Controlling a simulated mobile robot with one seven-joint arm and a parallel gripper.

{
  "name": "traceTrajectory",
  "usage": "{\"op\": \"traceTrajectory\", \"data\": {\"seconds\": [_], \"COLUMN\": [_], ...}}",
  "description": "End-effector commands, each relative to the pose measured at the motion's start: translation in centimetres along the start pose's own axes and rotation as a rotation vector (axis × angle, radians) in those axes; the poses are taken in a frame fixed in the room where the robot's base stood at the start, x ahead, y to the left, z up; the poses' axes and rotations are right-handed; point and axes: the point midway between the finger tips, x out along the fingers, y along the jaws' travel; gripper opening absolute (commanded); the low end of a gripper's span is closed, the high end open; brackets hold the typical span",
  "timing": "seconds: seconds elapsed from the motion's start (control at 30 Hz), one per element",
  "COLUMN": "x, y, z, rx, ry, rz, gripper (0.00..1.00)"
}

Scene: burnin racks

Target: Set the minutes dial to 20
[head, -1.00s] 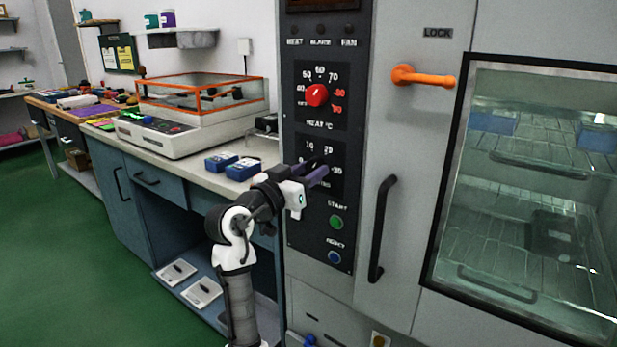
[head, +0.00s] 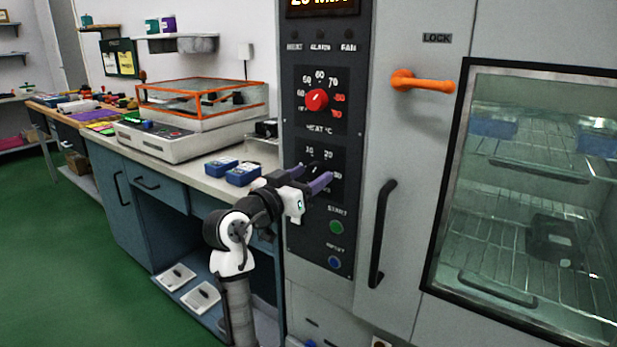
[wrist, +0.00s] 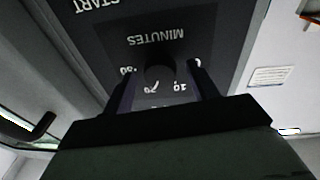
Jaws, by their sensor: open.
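The minutes dial is a dark round knob on the black panel, below the heat dial. In the wrist view the minutes dial (wrist: 160,73) sits between my fingers, below upside-down MINUTES lettering, with 30, 20, 10 and 0 around it. In the head view the minutes dial (head: 314,169) is partly hidden by my gripper (head: 318,171); a small light mark there seems to slant up toward 20. My gripper (wrist: 161,72) is open, one finger each side of the knob; I cannot tell whether they touch it. The display (head: 322,5) is lit, cut off, and seems to read 20 MIN.
The red heat dial (head: 316,99) is above. The green START button (head: 336,227) and blue RESET button (head: 334,262) are below. A black door handle (head: 382,233) and orange lock lever (head: 422,83) stand out at right. Blue boxes (head: 243,172) sit on the bench at left.

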Motion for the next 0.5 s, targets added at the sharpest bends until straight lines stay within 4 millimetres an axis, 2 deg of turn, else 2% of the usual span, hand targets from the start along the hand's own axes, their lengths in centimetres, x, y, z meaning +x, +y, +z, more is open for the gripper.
{"op": "traceTrajectory", "data": {"seconds": [0.17,0.5], "x": [-2.8,-10.3], "y": [-0.1,-0.1], "z": [0.1,0.1], "rx": [0.001,0.000], "ry": [0.001,0.001], "rz": [-0.004,-0.004], "gripper": [0.59,0.59]}}
